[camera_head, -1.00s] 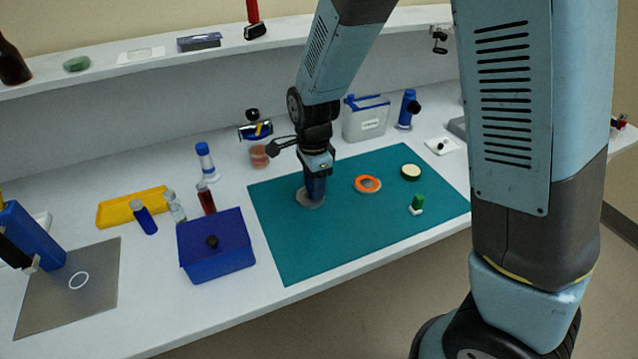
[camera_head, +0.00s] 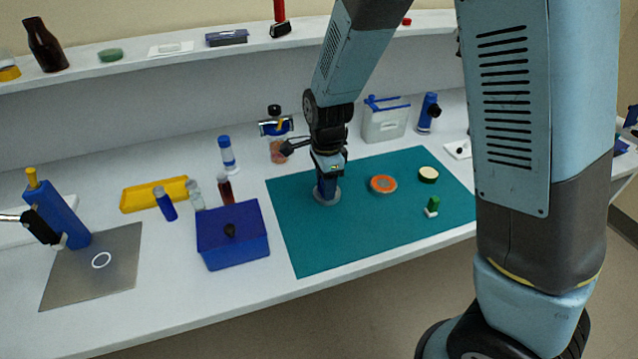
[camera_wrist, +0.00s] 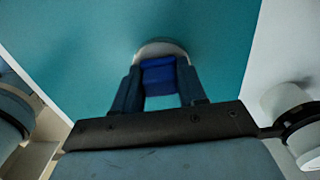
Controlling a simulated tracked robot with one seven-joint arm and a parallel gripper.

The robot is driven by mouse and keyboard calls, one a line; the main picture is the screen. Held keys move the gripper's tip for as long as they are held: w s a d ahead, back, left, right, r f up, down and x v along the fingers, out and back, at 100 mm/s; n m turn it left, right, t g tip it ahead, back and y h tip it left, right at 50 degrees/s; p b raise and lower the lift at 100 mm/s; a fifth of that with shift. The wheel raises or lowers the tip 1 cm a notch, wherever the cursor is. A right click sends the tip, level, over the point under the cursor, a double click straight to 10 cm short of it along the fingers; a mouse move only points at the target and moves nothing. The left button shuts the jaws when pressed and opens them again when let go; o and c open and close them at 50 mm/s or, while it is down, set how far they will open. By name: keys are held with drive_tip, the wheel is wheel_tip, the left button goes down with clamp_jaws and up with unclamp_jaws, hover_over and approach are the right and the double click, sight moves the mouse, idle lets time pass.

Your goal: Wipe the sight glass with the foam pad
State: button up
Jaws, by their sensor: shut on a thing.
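My gripper (camera_head: 327,188) points down over the left part of the teal mat. It is shut on a blue block, which looks like the foam pad (camera_wrist: 158,73) and shows between the two fingers in the wrist view. A pale grey round disc, which looks like the sight glass (camera_head: 327,200), lies on the mat directly under the gripper. Its rim (camera_wrist: 160,46) shows beyond the blue block in the wrist view. The block is at or just above the disc; I cannot tell whether they touch. The fingers and block hide the disc's middle.
On the teal mat (camera_head: 310,250) to the right lie an orange ring (camera_head: 383,185), a dark-rimmed round piece (camera_head: 428,174) and a green-and-white piece (camera_head: 432,206). A blue box (camera_head: 232,240) stands left of the mat. Bottles and a white container (camera_head: 385,124) stand behind. The mat's front is clear.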

drive_tip(key=d, duration=0.1)
drive_tip(key=w+d, duration=0.1)
drive_tip(key=d, duration=0.1)
drive_tip(key=shift+w, duration=0.1)
wheel_tip(320, 180, up, 2)
drive_tip(key=shift+d+r, duration=0.1)
drive_tip(key=shift+d, duration=0.05)
drive_tip(key=r, duration=0.5)
drive_tip(key=shift+a+r, duration=0.2)
drive_tip(key=shift+r, duration=0.15)
drive_tip(key=shift+d, duration=0.1)
